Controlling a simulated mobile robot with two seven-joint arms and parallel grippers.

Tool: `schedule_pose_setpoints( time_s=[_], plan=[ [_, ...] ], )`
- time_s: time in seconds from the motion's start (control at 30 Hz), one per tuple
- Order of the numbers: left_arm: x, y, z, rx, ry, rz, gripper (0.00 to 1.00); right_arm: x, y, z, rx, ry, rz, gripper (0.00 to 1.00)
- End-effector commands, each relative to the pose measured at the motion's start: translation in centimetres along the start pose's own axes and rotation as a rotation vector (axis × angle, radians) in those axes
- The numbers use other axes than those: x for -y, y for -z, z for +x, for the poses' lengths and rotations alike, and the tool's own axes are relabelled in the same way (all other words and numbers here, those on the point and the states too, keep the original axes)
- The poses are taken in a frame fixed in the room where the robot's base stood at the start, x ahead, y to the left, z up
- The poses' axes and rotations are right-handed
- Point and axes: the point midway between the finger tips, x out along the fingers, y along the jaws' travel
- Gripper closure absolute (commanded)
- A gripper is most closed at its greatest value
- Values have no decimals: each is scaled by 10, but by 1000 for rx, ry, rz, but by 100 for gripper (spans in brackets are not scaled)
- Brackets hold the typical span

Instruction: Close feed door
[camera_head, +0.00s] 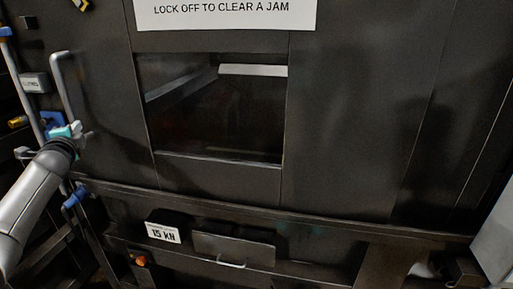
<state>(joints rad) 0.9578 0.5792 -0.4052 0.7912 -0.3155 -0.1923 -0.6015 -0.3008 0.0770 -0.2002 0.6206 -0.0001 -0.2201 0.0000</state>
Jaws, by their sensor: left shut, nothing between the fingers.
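The front of the dark compactor has a rectangular feed opening (215,105) in the middle, and its dim interior shows through. I cannot make out a separate feed door panel for certain. A grey upright bar handle (62,85) stands on the left part of the front. My left gripper (84,135) comes in from the left and is at the lower end of this handle. It is shut with nothing between its fingers. Whether it touches the handle is not clear. My right gripper is not in view.
A white sign about locking off to clear a jam (225,12) is above the opening. Below are a ledge, a "15 kN" plate (162,232) and a panel with a small handle (233,247). Blue-ended levers (76,198) and frame bars crowd the left side.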

Motion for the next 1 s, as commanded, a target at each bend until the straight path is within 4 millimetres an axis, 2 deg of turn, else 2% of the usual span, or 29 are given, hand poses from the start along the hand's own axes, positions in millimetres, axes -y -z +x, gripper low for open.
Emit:
schedule_pose_setpoints(
  time_s=[1.0],
  plan=[
    [6,-4,0,6,8,-1,100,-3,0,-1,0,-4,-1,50]
  ],
)
